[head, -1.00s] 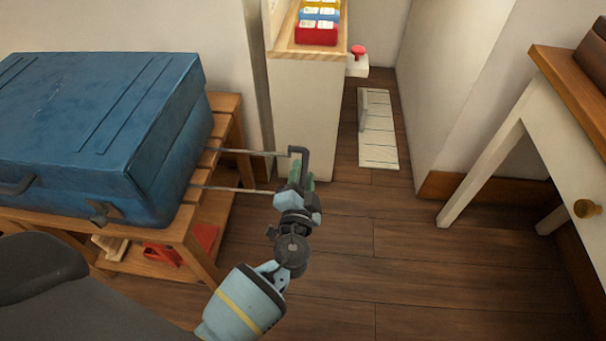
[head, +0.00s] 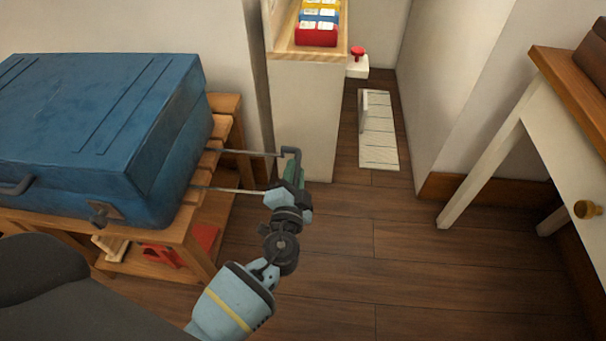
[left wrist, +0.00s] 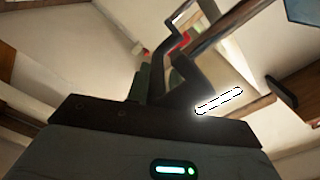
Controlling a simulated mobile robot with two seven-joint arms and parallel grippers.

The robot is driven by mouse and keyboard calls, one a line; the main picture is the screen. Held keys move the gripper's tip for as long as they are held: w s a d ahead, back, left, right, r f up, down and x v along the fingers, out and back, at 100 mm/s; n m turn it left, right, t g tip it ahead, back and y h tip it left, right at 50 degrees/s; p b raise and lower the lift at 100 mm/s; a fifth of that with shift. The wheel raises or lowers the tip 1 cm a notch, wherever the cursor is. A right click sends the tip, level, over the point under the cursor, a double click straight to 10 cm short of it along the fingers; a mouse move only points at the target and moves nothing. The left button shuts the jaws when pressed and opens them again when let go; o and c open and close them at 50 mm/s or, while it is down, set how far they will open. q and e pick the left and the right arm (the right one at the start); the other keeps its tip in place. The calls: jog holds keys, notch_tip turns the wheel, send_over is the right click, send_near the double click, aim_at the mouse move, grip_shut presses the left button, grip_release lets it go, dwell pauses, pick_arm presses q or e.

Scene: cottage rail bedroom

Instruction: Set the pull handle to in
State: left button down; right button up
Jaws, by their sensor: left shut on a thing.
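The blue suitcase (head: 110,130) lies flat on a slatted wooden rack. Its pull handle (head: 291,151) sticks out to the right on two thin metal rods, with a clear length of rod showing between case and grip. My left gripper (head: 291,178) is shut on the dark grip at the handle's outer end and hides part of it. In the left wrist view, the gripper body (left wrist: 150,118) fills the lower part, with dark bent bars above it. My right gripper is not in view.
A pale cabinet (head: 305,115) stands just behind the handle, with coloured boxes (head: 318,25) on top. The rack's lower shelf holds red items (head: 165,256). A white table (head: 550,120) stands at the right. The wooden floor (head: 400,260) between is clear.

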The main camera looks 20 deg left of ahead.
pick_arm(q)
jog(key=s+a+f+b, duration=0.1)
jog(key=s+a, duration=0.2)
jog(key=a, duration=0.8)
jog(key=shift+s, duration=0.25)
jog(key=c, duration=1.4)
grip_release()
jog(key=shift+o, duration=0.2)
jog(key=shift+r, duration=0.1)
jog(key=shift+w+r, duration=0.1)
